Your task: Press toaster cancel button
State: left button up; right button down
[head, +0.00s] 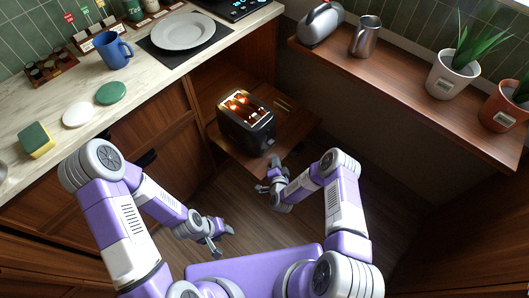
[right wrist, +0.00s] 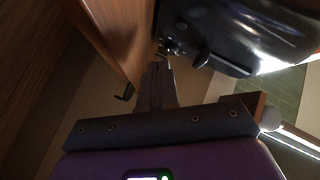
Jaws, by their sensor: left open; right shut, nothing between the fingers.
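The black toaster (head: 246,135) sits on a pulled-out wooden shelf, with its slots glowing orange and toast in them. My right gripper (head: 265,184) is shut and empty, just in front of and below the toaster's near end. In the right wrist view the closed fingers (right wrist: 157,72) point at the toaster's dark end face (right wrist: 235,40), close to a cluster of small controls (right wrist: 172,46) and the lever (right wrist: 201,58). I cannot tell whether the fingers touch it or which control is the cancel button. My left gripper (head: 220,240) is open and empty, low above the floor.
The shelf (head: 292,118) has free wood right of the toaster. The counter at left holds a blue mug (head: 114,50), a plate (head: 184,31) and a sponge (head: 36,139). A ledge at right (head: 405,75) carries a metal pitcher (head: 365,37) and potted plants.

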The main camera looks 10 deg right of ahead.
aim_at(264, 150)
jog(key=shift+w+a, duration=0.95)
jog(key=shift+w, duration=0.2)
dwell(1.3)
jog(key=shift+w+a, duration=0.25)
jog(key=shift+w, duration=0.05)
jog(key=shift+w+a, duration=0.2)
jog(key=shift+w, duration=0.1)
dwell(0.5)
jog(key=shift+s, duration=0.1)
jog(key=shift+s+d+p, duration=0.45)
jog(key=shift+s+d, duration=0.05)
jog(key=shift+s, duration=0.1)
dwell(0.3)
